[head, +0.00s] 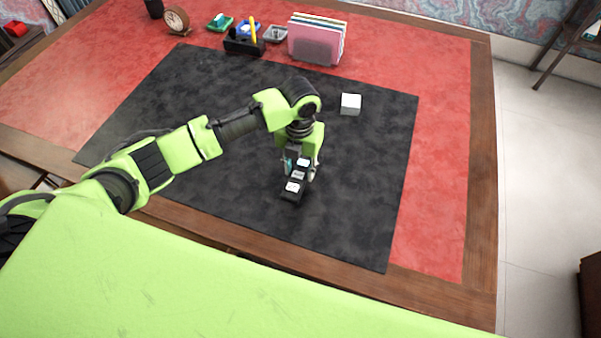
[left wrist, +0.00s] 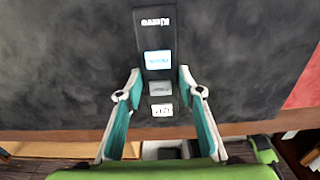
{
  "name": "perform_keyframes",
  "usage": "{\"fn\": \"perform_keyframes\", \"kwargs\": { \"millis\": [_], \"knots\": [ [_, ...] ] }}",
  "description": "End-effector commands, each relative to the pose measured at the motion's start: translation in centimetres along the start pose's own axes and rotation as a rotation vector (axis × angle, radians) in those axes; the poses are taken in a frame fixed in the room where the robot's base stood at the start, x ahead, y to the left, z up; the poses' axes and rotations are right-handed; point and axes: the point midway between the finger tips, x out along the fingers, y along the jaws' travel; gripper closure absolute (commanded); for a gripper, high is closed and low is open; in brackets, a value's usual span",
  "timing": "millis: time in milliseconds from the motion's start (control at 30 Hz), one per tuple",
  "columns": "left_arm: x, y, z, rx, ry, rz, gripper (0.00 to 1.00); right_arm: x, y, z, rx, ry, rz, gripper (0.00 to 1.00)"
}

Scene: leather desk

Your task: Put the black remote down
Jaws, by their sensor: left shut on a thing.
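The black remote (head: 291,189) is slim and dark, with light labels on its face. It also shows in the left wrist view (left wrist: 158,38), pointing away between the fingers. My left gripper (head: 301,173) is shut on the remote, with one finger on each long side; both fingers show in the left wrist view (left wrist: 159,82). The remote is over the dark mat (head: 230,150), right of its middle, low or at its surface; I cannot tell whether it touches. My right gripper is not in view.
A pink file holder (head: 314,45), a black organizer (head: 243,47), small trays and a round clock (head: 175,20) stand along the back. The mat around the remote is clear. The wooden desk edge (head: 225,238) is near.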

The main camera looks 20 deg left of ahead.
Motion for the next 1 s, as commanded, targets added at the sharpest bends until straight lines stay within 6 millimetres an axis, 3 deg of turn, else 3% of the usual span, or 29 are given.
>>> {"fn": "perform_keyframes", "kwargs": {
  "millis": [300,667,700,733,767,1000],
  "knots": [
    [3.4,-0.2,0.4,0.001,0.0,0.0,0.9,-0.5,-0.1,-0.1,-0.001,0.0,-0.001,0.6],
    [3.9,-0.1,0.4,0.001,-0.001,0.0,0.9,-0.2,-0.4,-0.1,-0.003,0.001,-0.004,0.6],
    [3.9,-0.1,0.4,0.001,-0.001,0.0,0.61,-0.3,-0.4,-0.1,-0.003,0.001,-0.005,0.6],
    [3.9,-0.1,0.4,0.001,-0.001,0.0,0.53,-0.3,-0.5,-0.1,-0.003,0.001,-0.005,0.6],
    [3.9,-0.1,0.4,0.001,0.0,0.0,0.49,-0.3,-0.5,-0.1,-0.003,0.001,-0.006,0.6],
    [3.8,-0.1,0.4,0.001,0.0,0.0,0.49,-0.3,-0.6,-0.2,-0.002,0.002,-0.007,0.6]
  ]
}}
